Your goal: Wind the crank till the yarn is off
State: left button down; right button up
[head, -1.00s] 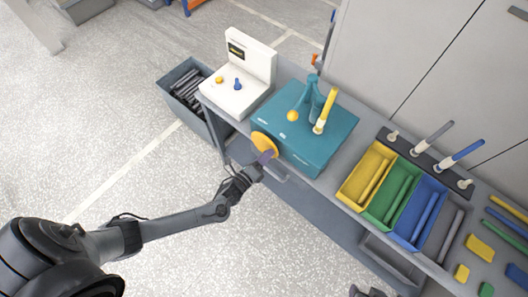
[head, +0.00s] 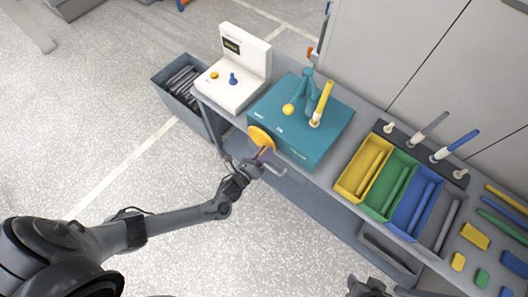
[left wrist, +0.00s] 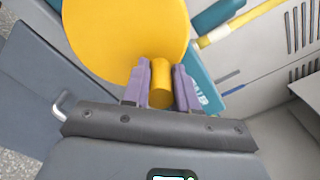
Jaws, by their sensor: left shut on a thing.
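The teal winder (head: 335,128) stands on the grey bench. Its crank is a yellow disc (head: 260,138) on the front side, large in the left wrist view (left wrist: 125,30). My left gripper (head: 264,154) has purple fingers and is shut on the crank's yellow knob (left wrist: 161,84), one finger on each side. A yellow bobbin (head: 322,104) stands tilted on top of the winder beside a teal arm (head: 308,90) and a yellow ball (head: 288,109). I cannot tell how much yarn is on the bobbin. My right gripper (head: 368,287) shows only partly at the bottom edge.
A white control box (head: 242,85) stands left of the winder. A grey bin (head: 176,95) holds dark rods. Yellow (head: 342,190), green (head: 370,208) and blue trays (head: 402,234) and a bobbin rack (head: 402,143) are to the right. The floor in front is clear.

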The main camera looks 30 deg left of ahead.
pick_arm(q)
jog(key=c, duration=0.9)
grip_release()
jog(key=s, duration=0.7)
jog(key=s+a, duration=0.1)
jog(key=s, duration=0.2)
jog(key=shift+s, duration=0.4)
